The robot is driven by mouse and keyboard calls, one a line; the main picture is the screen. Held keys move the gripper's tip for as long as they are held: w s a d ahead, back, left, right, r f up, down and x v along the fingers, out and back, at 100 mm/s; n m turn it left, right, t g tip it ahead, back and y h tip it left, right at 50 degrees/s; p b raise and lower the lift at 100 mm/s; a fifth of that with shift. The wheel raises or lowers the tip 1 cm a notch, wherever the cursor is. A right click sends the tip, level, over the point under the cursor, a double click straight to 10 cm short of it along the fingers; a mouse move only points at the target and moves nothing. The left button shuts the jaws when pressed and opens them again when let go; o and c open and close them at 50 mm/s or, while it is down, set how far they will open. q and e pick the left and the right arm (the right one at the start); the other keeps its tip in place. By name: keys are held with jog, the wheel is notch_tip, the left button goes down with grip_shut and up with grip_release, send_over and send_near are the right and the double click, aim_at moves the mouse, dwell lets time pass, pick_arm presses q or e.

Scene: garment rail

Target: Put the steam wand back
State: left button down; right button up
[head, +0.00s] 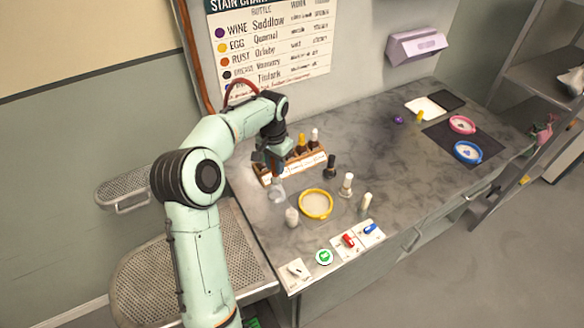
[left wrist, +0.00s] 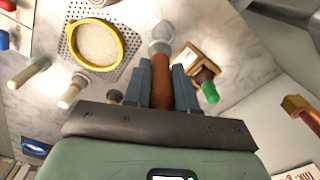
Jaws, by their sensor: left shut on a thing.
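My left gripper (head: 272,160) is over the left part of the counter (head: 385,150), pointing down. In the left wrist view its fingers (left wrist: 160,85) are shut on a brown, rod-like handle with a pale grey round head, which looks like the steam wand (left wrist: 160,60). In the head view the pale head of the wand (head: 277,190) shows below the fingers, in front of the wooden bottle rack (head: 295,171). I cannot tell whether it touches the counter. A dark red hose (head: 240,84) loops behind my left arm. My right gripper is not in view.
A yellow ring (head: 316,204) lies just right of the wand, with small pale bottles (head: 347,184) and a dark one (head: 330,165) around it. Cards with coloured pieces (head: 348,241) lie at the front edge.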

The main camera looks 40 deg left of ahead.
aim_at(273, 178)
pick_arm(q)
jog(key=shift+s+a, duration=0.2)
jog(key=shift+a, duration=0.15)
jog(key=shift+s+f+b, duration=0.15)
jog(key=shift+f+b, duration=0.9)
jog(key=shift+f, duration=1.2)
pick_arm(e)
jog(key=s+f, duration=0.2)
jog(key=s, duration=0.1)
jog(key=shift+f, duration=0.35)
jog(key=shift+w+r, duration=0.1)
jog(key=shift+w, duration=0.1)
pick_arm(q)
jog(key=shift+f, duration=0.1)
jog(key=shift+f, duration=0.55)
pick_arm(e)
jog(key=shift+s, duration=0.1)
pick_arm(q)
jog(key=shift+f, duration=0.35)
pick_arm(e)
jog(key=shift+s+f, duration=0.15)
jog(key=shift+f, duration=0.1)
pick_arm(q)
jog(key=shift+f, duration=0.25)
